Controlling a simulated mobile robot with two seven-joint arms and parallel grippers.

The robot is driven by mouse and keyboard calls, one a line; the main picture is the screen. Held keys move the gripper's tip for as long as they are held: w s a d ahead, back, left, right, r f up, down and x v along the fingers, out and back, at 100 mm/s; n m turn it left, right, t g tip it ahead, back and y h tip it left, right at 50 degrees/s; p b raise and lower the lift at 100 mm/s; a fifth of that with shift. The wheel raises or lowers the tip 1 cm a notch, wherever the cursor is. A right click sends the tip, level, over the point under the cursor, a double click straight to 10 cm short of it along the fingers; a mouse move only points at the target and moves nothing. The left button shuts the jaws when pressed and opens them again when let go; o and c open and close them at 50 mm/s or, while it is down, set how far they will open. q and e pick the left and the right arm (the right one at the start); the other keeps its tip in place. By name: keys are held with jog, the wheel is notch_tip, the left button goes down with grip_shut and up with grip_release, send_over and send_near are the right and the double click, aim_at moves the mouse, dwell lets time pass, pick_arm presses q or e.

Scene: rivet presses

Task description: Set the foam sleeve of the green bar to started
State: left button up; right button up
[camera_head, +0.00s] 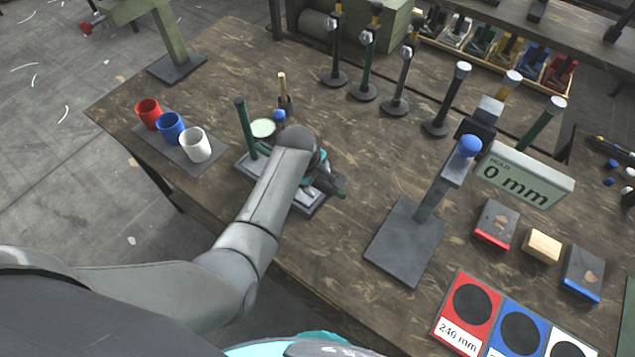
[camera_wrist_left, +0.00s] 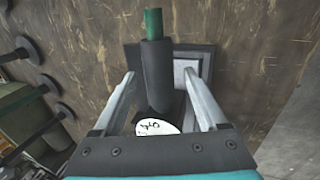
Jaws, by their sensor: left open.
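A green bar (camera_wrist_left: 153,24) with a dark grey foam sleeve (camera_wrist_left: 157,75) around it shows in the left wrist view. Green shows beyond the sleeve's far end. My left gripper (camera_wrist_left: 160,80) is open, one finger on each side of the sleeve, with visible gaps. My arm hides most of the bar and sleeve there. My right gripper is not in view.
A dark green post (camera_head: 245,128) stands left of my wrist. Red, blue and white cups (camera_head: 170,127) stand further left. A press with a blue knob (camera_head: 469,147) and a "0 mm" sign (camera_head: 525,175) stand right. Several rods on round bases (camera_head: 396,104) line the back.

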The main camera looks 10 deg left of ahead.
pick_arm(q)
jog(key=shift+c, duration=0.4)
jog(key=shift+f, duration=0.1)
grip_shut()
dwell(1.1)
